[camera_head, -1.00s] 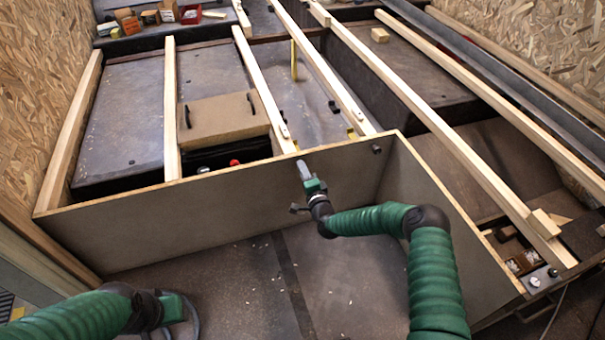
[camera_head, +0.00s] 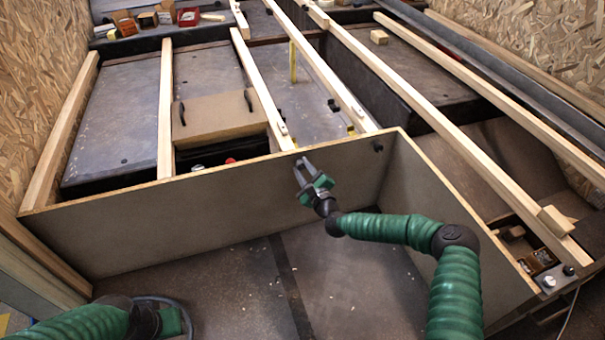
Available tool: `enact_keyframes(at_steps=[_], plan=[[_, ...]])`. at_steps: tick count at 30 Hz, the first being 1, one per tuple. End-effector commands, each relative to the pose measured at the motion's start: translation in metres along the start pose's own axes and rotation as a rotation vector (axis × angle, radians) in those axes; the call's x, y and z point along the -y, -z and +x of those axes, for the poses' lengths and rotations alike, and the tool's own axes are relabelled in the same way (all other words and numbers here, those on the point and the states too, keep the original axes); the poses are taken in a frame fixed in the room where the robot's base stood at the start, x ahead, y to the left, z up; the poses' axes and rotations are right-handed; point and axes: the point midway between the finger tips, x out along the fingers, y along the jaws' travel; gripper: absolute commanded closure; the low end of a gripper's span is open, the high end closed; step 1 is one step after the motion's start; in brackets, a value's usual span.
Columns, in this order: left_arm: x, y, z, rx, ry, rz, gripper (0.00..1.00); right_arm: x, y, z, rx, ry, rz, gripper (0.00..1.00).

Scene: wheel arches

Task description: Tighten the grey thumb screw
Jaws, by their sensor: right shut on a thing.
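My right gripper (camera_head: 303,172) is at the grey front panel (camera_head: 170,226), just below its top edge, with its two grey fingers pointing up. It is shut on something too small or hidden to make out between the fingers. I cannot tell for sure which thing is the grey thumb screw. A small grey bolt-like piece (camera_head: 549,282) sits at the right front corner, with a dark knob (camera_head: 568,270) beside it. Another dark knob (camera_head: 377,146) is on the panel near its inner corner. My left gripper (camera_head: 172,317) is low at the left; its fingers are not clear.
Long wooden battens (camera_head: 270,95) run away behind the panel. A cardboard-brown box (camera_head: 217,116) with dark handles lies between two of them. A side panel (camera_head: 425,205) closes the right. Small boxes (camera_head: 150,19) stand at the back left. The floor (camera_head: 225,285) before the panel is mostly clear.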

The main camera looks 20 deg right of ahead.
Motion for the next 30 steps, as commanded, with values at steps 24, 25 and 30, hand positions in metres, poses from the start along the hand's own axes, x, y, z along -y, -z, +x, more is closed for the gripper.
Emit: enact_keyframes(at_steps=[24,25,30], plan=[[0.0,-0.006,0.025,0.0,0.0,0.0,0.64,-0.005,0.004,-0.001,0.015,-0.01,0.27,1.0],[0.0,-0.006,0.025,0.0,0.0,0.0,0.64,-0.006,0.004,-0.001,0.016,-0.01,0.27,1.0],[0.0,-0.006,0.025,0.0,0.0,0.0,0.64,-0.006,0.004,-0.001,0.016,-0.01,0.269,1.0]])
